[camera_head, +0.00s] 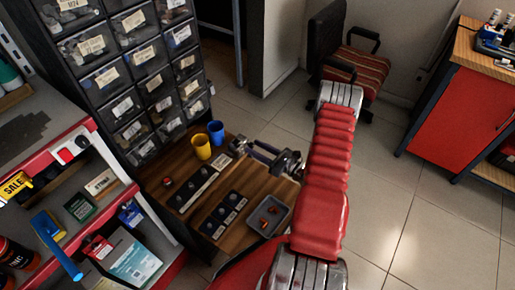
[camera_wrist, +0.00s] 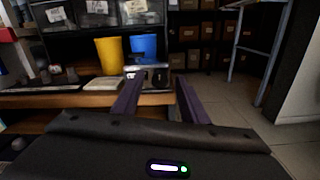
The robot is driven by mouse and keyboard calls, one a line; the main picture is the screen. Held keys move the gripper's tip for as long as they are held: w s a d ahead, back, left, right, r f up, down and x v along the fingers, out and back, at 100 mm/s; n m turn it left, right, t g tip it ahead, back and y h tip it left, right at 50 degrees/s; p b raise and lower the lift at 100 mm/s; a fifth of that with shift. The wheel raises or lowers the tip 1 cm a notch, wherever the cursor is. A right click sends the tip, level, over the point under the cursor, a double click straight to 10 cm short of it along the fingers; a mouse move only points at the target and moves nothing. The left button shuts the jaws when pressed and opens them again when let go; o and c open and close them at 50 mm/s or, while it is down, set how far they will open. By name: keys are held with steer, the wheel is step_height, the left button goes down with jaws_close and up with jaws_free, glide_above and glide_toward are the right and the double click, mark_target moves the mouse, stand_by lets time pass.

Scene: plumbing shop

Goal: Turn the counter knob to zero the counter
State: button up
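A small boxy device with a dark round knob, which looks like the counter with its knob (camera_wrist: 160,77), shows between my fingers in the wrist view. It stands near the edge of the wooden bench top, in front of the blue cup. My gripper (camera_wrist: 157,85) is open, its two purple fingers spread on either side of the device. I cannot tell whether either finger touches the knob. In the head view my gripper (camera_head: 252,152) is at the bench's right edge and largely hides the counter. The counter's digits are not readable.
A yellow cup (camera_head: 202,147) and a blue cup (camera_head: 217,133) stand close behind. Black control strips (camera_head: 195,189) and a grey tray (camera_head: 268,216) with reddish pieces lie on the bench. Drawer racks (camera_head: 125,55) rise behind. Tiled floor at right is open.

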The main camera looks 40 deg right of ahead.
steer(key=shift+c, duration=0.6)
jaws_close()
steer(key=shift+w, duration=0.1)
steer(key=shift+m, duration=0.5)
steer(key=m, duration=1.7)
steer(key=shift+d+f, duration=0.15)
steer(key=shift+d, duration=0.05)
